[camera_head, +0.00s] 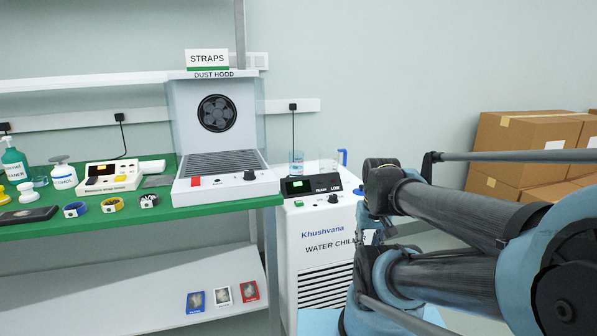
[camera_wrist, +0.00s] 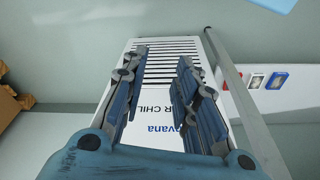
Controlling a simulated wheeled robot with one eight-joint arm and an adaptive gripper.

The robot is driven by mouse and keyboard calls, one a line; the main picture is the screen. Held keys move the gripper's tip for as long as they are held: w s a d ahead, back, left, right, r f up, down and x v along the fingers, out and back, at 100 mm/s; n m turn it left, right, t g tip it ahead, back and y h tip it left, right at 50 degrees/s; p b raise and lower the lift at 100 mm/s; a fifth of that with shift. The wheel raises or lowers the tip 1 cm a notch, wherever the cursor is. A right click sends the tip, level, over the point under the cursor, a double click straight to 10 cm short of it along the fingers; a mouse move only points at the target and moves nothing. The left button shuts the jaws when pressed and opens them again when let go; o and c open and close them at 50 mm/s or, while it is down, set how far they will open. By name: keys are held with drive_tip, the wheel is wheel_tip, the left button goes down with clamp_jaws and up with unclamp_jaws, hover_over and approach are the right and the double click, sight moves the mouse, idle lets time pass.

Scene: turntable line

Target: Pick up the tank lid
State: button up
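The white water chiller (camera_head: 328,238) stands on the floor at the right end of the green bench. Clear vessels (camera_head: 297,163) and a small upright blue part (camera_head: 342,157) show on its top; I cannot tell which of these, if any, belongs to the tank lid. No lid can be made out for certain. My gripper (camera_wrist: 162,62) is open and empty in the wrist view, its two fingers apart. Behind them is the chiller's slatted front (camera_wrist: 170,72), seen upside down. In the head view my arm covers the chiller's right side.
A lower shelf (camera_head: 110,300) carries several small packets. Cardboard boxes (camera_head: 520,145) are stacked at the right. A metal post (camera_wrist: 240,95) runs beside the chiller.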

idle(0.3)
drive_tip(key=o, duration=0.9)
wheel_tip(320, 180, up, 2)
drive_tip(key=shift+r+n, duration=0.1)
drive_tip(key=shift+n, duration=0.2)
wheel_tip(320, 180, up, 18)
drive_tip(key=n+g, duration=0.2)
drive_tip(key=n, duration=1.3)
hover_over(361, 186)
wheel_tip(361, 186, down, 17)
drive_tip(key=shift+w+d, duration=0.1)
